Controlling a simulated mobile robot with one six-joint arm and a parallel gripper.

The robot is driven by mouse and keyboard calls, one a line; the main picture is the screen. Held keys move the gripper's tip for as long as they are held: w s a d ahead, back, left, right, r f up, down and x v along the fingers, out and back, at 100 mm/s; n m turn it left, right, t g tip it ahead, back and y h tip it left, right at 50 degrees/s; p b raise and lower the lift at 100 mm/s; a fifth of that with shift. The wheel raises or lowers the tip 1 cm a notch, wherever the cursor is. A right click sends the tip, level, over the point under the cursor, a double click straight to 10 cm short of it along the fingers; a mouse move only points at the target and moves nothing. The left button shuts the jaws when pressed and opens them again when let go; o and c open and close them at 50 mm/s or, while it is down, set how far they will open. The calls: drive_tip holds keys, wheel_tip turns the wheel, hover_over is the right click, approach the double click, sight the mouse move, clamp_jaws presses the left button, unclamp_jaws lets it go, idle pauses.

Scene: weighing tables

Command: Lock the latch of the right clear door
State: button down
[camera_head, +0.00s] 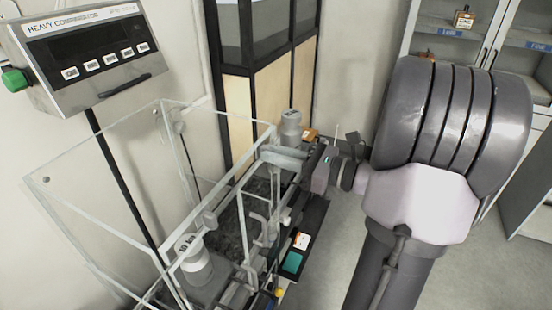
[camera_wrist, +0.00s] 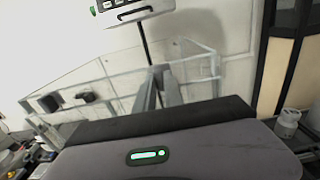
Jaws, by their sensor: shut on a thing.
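The clear-walled weighing enclosure (camera_head: 101,129) stands left of my arm in the head view. Its clear panels also show in the wrist view (camera_wrist: 205,68). My gripper (camera_head: 268,155) reaches in from the right to the enclosure's far right corner, at the right clear door. In the wrist view its two fingers (camera_wrist: 158,72) point away from me, close together. They are shut on a small part at the door, which I take to be the latch; the fingers hide it, so its position cannot be told. A grey knob (camera_head: 210,220) sits on the nearer clear panel.
A white labelled weight (camera_head: 194,262) stands in the enclosure's near part. Another weight (camera_head: 291,128) stands beyond my gripper. A display unit (camera_head: 85,50) on a black pole rises at the left. A dark shelf with a teal item (camera_head: 292,262) lies below my arm. Floor at right is clear.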

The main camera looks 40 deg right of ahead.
idle(0.5)
drive_tip(key=c, duration=1.4)
unclamp_jaws()
drive_tip(key=shift+c, duration=0.2)
drive_tip(key=p+v, duration=0.2)
drive_tip(key=v, duration=1.5)
drive_tip(key=shift+s, duration=0.2)
drive_tip(key=shift+d, duration=0.15)
